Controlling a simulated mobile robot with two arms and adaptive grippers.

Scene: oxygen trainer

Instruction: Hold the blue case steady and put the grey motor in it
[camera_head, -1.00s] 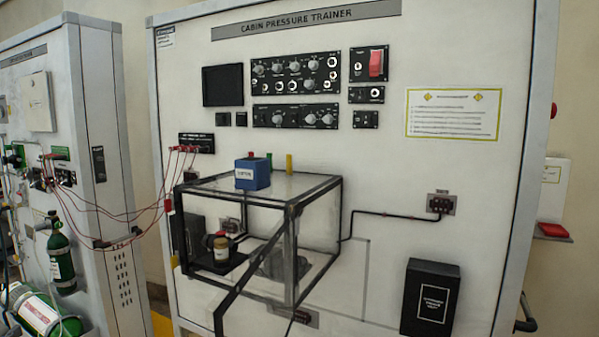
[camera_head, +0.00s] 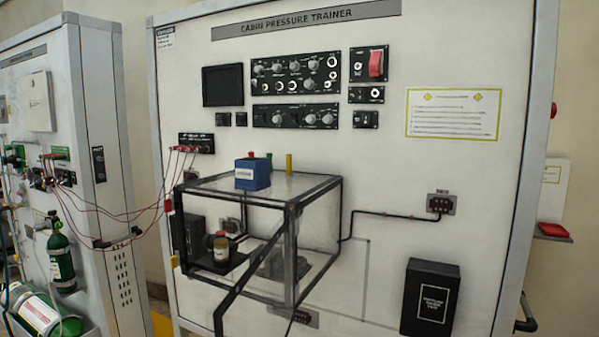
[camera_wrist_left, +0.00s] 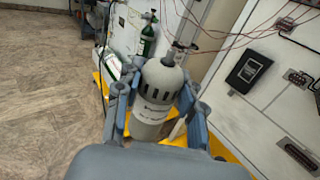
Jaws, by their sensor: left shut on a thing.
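My left gripper (camera_wrist_left: 162,82) is shut on a grey cylinder (camera_wrist_left: 150,112) with dark slots around its shoulder and a round valve-like top. Its fingers lie on both sides of the cylinder; the print on it is too small to read. I cannot tell from its look that it is a motor. A small blue box (camera_head: 252,174) with a pale label sits on the clear chamber's top in the head view; I cannot tell if it is the blue case. Neither gripper shows in the head view, and my right gripper is not in view.
The clear black-framed chamber (camera_head: 340,205) juts from the white trainer panel (camera_head: 400,170). A small capped bottle (camera_head: 221,247) stands on its black shelf. Red wires (camera_head: 110,212) hang at the left. A green bottle (camera_wrist_left: 148,40) stands beyond the gripper; tiled floor (camera_wrist_left: 40,90) is open at left.

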